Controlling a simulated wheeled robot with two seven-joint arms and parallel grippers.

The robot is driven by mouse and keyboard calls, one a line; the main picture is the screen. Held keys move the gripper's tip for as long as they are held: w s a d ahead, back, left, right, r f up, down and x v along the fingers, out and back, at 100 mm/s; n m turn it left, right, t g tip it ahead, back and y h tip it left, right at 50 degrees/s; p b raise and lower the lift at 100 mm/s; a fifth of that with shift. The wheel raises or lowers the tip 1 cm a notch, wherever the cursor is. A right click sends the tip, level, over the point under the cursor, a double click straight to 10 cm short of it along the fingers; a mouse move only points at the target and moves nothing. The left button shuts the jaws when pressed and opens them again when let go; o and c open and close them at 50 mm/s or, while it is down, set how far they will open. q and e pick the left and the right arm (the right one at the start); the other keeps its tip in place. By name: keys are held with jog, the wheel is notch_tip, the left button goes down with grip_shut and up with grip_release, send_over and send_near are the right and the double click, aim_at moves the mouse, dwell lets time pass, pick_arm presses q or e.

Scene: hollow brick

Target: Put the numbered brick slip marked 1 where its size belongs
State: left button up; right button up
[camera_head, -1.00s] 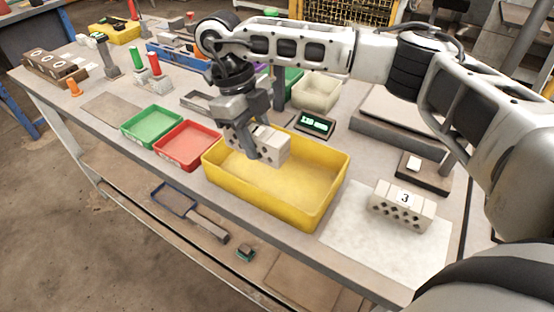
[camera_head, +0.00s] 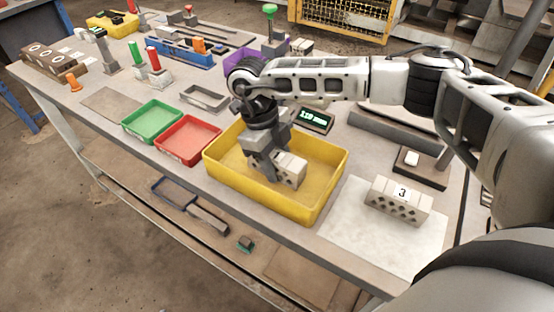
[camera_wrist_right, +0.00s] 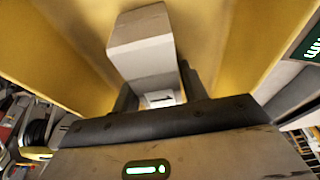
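The brick slip marked 1 (camera_head: 290,170) is a pale grey block inside the yellow bin (camera_head: 320,196). In the right wrist view the slip (camera_wrist_right: 145,45) has its white label with a 1 between the finger bases. My right gripper (camera_head: 270,172) is shut on it, pointing down into the bin. I cannot tell whether the slip touches the bin floor. A pale hollow brick marked 3 (camera_head: 385,196) lies on a white sheet (camera_head: 350,231) to the right of the bin. My left gripper is not in view.
A red tray (camera_head: 187,140) and a green tray (camera_head: 152,122) stand left of the yellow bin. A small display (camera_head: 314,120) reading in mm is behind it. A dark stand with a small white block (camera_head: 412,159) is at the right. My right arm crosses above the table.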

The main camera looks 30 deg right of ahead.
jog(key=shift+o, duration=0.9)
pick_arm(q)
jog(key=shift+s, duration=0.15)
pick_arm(e)
jog(key=shift+r, duration=0.1)
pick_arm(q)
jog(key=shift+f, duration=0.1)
pick_arm(e)
jog(key=shift+w+r, duration=0.15)
jog(key=shift+r, duration=0.05)
jog(key=b+v, duration=0.1)
jog(key=v, duration=0.9)
jog(key=shift+a+r, duration=0.1)
jog(key=shift+r, duration=0.15)
jog(key=shift+w+r, duration=0.1)
jog(key=shift+r, duration=0.4)
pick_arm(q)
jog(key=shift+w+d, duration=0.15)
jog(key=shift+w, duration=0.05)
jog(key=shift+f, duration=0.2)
